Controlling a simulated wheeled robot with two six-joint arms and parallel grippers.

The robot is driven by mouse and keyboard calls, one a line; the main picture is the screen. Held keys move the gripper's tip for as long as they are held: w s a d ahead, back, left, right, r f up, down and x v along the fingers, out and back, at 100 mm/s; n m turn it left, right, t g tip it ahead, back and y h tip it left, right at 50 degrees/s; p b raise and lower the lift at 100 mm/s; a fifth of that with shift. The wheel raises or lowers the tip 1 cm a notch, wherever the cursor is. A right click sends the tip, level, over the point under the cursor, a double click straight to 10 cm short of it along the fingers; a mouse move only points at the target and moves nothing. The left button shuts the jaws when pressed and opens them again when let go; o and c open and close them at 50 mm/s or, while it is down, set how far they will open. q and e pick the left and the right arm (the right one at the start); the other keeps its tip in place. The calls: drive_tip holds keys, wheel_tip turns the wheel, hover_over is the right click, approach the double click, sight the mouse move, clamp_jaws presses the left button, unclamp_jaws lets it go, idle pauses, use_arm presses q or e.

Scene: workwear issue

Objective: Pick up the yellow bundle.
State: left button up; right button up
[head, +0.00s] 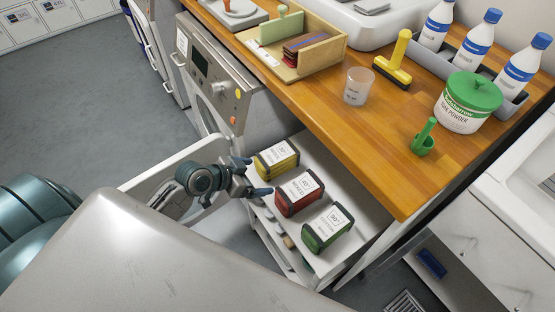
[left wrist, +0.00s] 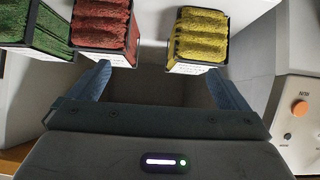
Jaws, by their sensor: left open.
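The yellow bundle (head: 278,159) lies with a white label on a white shelf under the wooden worktop, leftmost of three bundles in the head view. The red bundle (head: 299,193) and the green bundle (head: 327,228) lie beside it in a row. In the left wrist view the yellow bundle (left wrist: 201,38) is right of centre, beyond my fingertips. My left gripper (head: 257,176) is open and empty, just left of the yellow and red bundles. In the left wrist view its fingers (left wrist: 162,82) stand wide apart with nothing between them. My right gripper is not in view.
The wooden worktop (head: 340,120) overhangs the right side of the shelf (head: 350,205). A washing machine (head: 215,85) stands behind, left of the shelf. A clear cup (head: 358,87), a yellow brush (head: 394,62) and a green-lidded tub (head: 468,103) stand on the worktop.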

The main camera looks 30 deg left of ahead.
use_arm(q)
drive_tip(key=t, duration=0.2)
approach(276, 154)
drive_tip(key=x, duration=0.5)
drive_tip(key=shift+w+d+r, duration=0.2)
drive_tip(key=shift+w+r, duration=0.05)
drive_tip(key=shift+w, duration=0.1)
drive_tip(key=shift+s+f+p+x, duration=0.1)
drive_tip(key=shift+f+p+x, duration=0.15)
drive_tip(key=shift+x, duration=1.05)
drive_tip(key=shift+s+f+p+x, duration=0.15)
drive_tip(key=shift+p+x, duration=0.1)
drive_tip(key=shift+x, duration=1.1)
drive_tip(key=shift+a+h, duration=0.1)
drive_tip(key=shift+h, duration=0.2)
drive_tip(key=c, duration=1.3)
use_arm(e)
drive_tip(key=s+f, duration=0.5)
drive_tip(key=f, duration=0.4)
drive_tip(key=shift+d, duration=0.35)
